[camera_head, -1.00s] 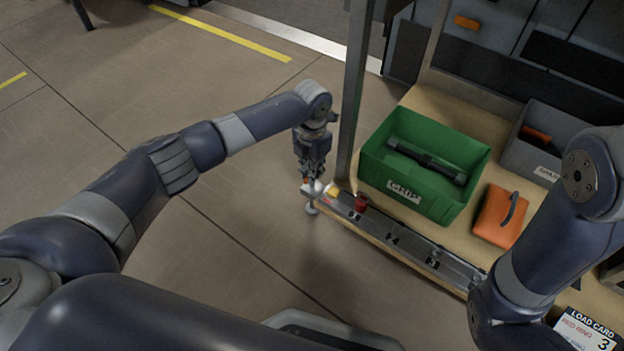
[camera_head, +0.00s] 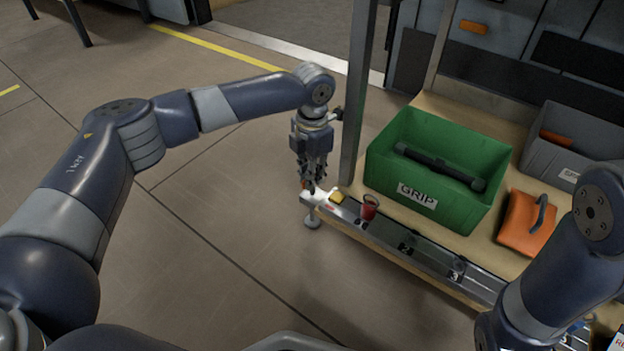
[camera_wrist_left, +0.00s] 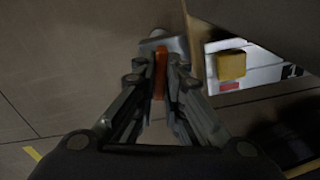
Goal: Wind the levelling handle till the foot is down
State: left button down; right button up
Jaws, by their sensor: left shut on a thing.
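The levelling handle (camera_wrist_left: 161,75) shows as an orange grip between the fingers in the left wrist view. My left gripper (camera_head: 312,188) points down at the near-left end of the metal rail and is shut on this handle. In the head view the fingers hide most of the handle. The foot (camera_head: 312,222) is a small pale disc on a short stem below the rail's end. I cannot tell whether it touches the floor. My right arm (camera_head: 560,260) comes in at the right; its gripper is not in view.
The rail (camera_head: 430,253) runs along the wooden deck, with a red cup (camera_head: 369,207) and a yellow block (camera_head: 337,196) on it. A green GRIP crate (camera_head: 385,180), an orange case (camera_head: 521,222) and a grey bin (camera_head: 540,160) stand behind. A metal post (camera_head: 357,90) rises beside my left gripper.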

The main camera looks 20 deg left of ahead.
dwell(0.4)
pick_arm(q)
jog(key=c, duration=1.7)
grip_release()
notch_tip(320, 180, up, 12)
jog(key=shift+r, duration=0.1)
